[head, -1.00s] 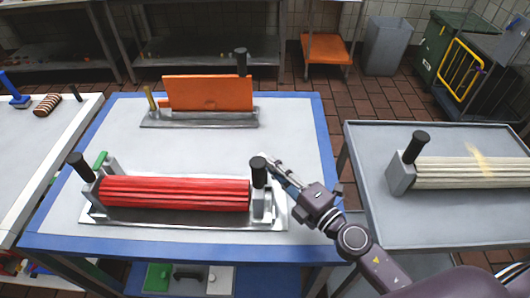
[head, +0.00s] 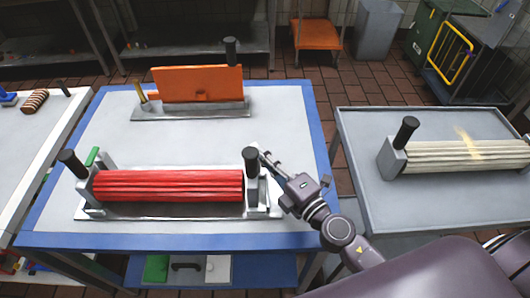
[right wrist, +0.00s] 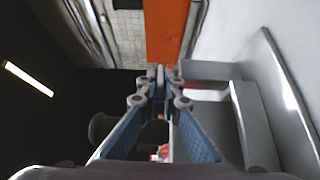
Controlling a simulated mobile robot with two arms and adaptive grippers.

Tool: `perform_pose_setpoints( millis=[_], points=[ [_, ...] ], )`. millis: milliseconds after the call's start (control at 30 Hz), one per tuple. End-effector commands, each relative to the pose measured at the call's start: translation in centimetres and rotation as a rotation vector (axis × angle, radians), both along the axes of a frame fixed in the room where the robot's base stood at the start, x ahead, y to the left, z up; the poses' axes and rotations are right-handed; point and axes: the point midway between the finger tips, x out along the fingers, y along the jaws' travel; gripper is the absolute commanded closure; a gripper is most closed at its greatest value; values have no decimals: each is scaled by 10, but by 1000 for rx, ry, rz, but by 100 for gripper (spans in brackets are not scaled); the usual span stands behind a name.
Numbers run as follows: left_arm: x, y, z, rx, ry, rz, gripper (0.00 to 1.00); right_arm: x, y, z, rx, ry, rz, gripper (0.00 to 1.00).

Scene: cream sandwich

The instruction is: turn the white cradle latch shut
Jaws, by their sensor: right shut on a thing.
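A red fluted roller (head: 168,186) lies in a metal cradle (head: 150,215) on the blue-edged table. A green latch (head: 92,156) stands at the cradle's left end. My right gripper (head: 266,157) is at the right end, just right of the black upright handle (head: 251,162). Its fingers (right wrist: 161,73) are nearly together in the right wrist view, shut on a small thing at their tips. The white latch is not clearly distinguishable; the fingers appear to cover it, so its angle cannot be read. My left gripper is not in view.
An orange plate on a metal stand (head: 199,84) is at the table's back. A grey side table (head: 430,205) at right holds a cream fluted roller (head: 465,156). The white tabletop (head: 290,120) is clear behind my right gripper.

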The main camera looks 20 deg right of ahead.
Motion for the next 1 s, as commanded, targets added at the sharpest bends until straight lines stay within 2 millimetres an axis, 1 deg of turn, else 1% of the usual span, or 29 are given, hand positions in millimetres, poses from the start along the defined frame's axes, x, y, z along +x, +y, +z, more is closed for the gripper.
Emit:
perform_pose_setpoints(
  millis=[33,67,400,433,467,500,833,1000],
  points=[
    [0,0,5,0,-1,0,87,0,0,4,4,0,-22,100],
    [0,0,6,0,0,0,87,0,0,3,4,0,-30,100],
    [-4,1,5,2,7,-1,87,0,0,2,-1,-2,-44,100],
    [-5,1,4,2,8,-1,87,0,0,2,-1,-2,-44,91],
    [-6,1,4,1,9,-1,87,0,0,2,-1,-2,-44,88],
    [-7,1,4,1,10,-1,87,0,0,2,-1,-2,-44,87],
    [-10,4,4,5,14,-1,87,-1,1,1,1,1,-42,87],
    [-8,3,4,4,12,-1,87,-9,0,1,9,4,-42,87]
  ],
)
